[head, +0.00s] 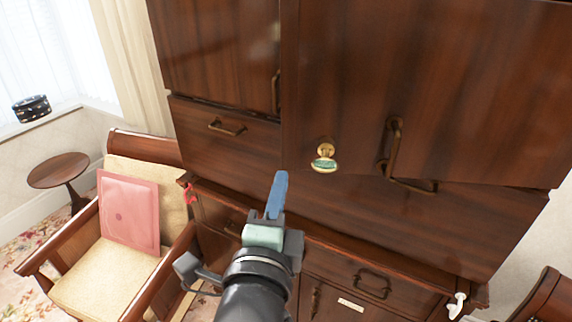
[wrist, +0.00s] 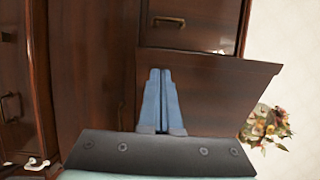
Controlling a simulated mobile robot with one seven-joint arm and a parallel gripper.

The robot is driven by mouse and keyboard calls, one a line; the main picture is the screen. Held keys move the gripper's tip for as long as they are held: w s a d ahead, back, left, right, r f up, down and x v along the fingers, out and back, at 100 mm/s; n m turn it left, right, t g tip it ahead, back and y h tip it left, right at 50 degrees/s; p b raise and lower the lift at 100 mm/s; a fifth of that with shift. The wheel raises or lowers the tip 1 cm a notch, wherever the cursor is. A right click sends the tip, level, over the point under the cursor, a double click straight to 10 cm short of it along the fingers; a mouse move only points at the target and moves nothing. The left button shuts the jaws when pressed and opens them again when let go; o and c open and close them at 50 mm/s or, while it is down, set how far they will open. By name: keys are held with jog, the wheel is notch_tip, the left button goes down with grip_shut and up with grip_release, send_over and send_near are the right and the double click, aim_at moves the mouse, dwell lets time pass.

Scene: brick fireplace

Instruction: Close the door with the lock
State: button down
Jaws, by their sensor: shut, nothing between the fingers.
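The door with the lock (head: 470,90) is the upper right wooden door of the cabinet in the head view. It stands ajar: its lower edge hangs out in front of the drawer below and partly covers that drawer's handle. The brass lock (head: 325,150) with a greenish key head sits near the door's lower left corner. A bronze handle (head: 393,145) is to the right of it. My gripper (head: 278,182) is shut and empty, below and left of the lock and apart from it in the picture. Its blue fingers (wrist: 160,78) are together in the wrist view, against dark wood panels.
The upper left door (head: 215,50) looks flush. A wide drawer (head: 235,145) and lower drawers are below. A chair with a pink cushion (head: 128,212) and a round side table (head: 58,170) stand left. Flowers (wrist: 268,125) show at right in the wrist view.

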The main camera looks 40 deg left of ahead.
aim_at(288, 150)
jog(key=p+x, duration=0.1)
jog(key=x, duration=0.1)
jog(key=p+x, duration=0.1)
jog(key=x, duration=0.2)
jog(key=shift+w+a+r, duration=0.1)
jog(key=shift+a+r, duration=0.05)
jog(key=shift+r, duration=0.1)
jog(key=shift+w+a+f+p, duration=0.15)
jog(key=shift+w+a+p, duration=0.2)
jog(key=shift+w, duration=0.2)
